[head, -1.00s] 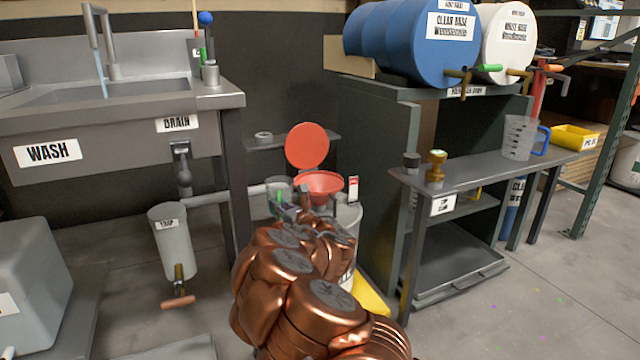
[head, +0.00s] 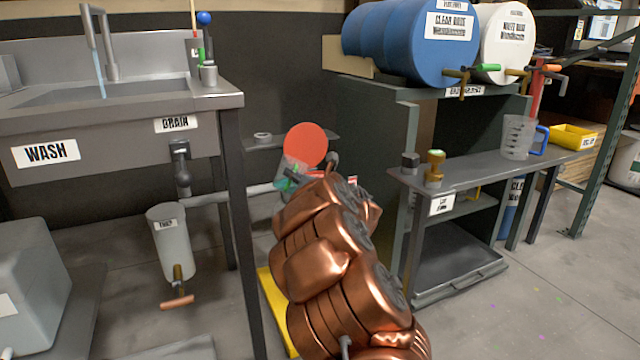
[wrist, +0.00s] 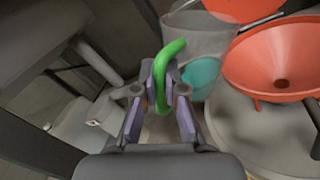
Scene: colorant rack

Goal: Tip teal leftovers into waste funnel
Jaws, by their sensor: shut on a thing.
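My gripper (wrist: 160,105) is shut on the green handle (wrist: 165,85) of a clear cup (wrist: 192,42). Teal liquid (wrist: 202,72) shows in the cup in the wrist view. The cup also shows in the head view (head: 291,170), where it looks tilted and my arm partly covers it. The red waste funnel (wrist: 279,62) is just right of the cup in the wrist view, its centre hole clear to see. In the head view my arm hides the funnel bowl; its round red lid (head: 305,144) stands up behind. I see no liquid leaving the cup.
The sink (head: 120,105) marked WASH is at left, with a trap cup (head: 170,245) below its drain. A grey bench (head: 490,170) at right bears a measuring jug (head: 518,137). Blue (head: 415,45) and white (head: 508,42) drums lie above.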

